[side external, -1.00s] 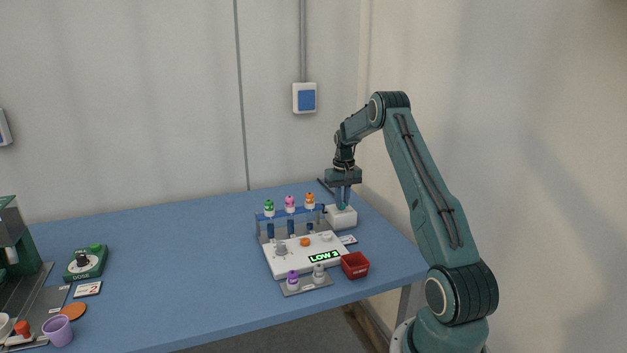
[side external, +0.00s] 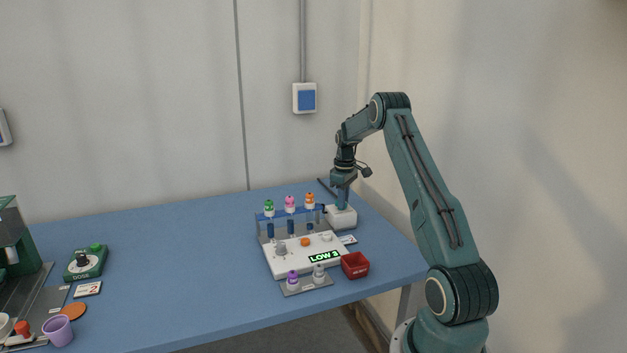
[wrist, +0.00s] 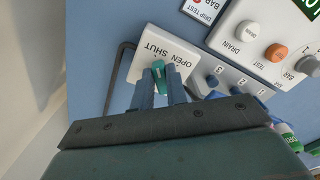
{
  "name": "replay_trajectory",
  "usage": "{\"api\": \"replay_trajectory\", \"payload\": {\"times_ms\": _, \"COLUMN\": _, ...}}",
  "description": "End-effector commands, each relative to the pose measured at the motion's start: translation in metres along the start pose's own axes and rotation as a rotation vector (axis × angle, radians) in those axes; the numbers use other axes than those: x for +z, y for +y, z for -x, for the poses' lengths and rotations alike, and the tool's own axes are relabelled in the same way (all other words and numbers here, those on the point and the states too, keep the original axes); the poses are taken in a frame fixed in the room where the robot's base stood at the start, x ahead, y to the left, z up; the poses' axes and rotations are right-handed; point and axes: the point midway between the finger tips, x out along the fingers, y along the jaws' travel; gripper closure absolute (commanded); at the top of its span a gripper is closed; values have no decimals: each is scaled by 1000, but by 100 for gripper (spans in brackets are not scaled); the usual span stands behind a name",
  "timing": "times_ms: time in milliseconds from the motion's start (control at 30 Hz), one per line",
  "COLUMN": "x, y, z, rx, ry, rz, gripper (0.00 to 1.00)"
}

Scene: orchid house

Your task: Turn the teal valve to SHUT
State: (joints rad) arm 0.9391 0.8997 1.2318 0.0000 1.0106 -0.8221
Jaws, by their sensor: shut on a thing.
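The teal valve handle (wrist: 159,73) stands on a white block (wrist: 142,62) printed with OPEN and SHUT. My gripper (wrist: 160,89) is shut on the handle, with one finger on each side of it. In the wrist view the handle's far end lies nearer the word SHUT than the word OPEN. The fingers hide part of the handle and block. In the side view my gripper (side external: 341,205) points down onto the white block (side external: 345,219) at the table's back right, and the handle is mostly hidden.
A white panel (side external: 286,262) reading LOW 3, with buttons and a rack of coloured-capped vials (side external: 290,203), stands left of the valve. A red bin (side external: 355,265) is in front. A dark bent bar (wrist: 113,85) runs beside the block. The table's middle (side external: 180,250) is clear.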

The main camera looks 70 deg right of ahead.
Motion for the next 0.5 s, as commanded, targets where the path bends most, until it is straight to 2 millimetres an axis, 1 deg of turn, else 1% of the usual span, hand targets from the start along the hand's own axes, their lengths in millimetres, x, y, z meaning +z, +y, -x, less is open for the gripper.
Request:
{"api": "replay_trajectory", "payload": {"times_ms": 200, "x": 0, "y": 1, "z": 0, "rx": 1, "ry": 1, "rz": 99, "gripper": 100}}
{"api": "replay_trajectory", "payload": {"times_ms": 500, "x": -1, "y": 1, "z": 0, "rx": 1, "ry": 1, "rz": 136, "gripper": 100}}
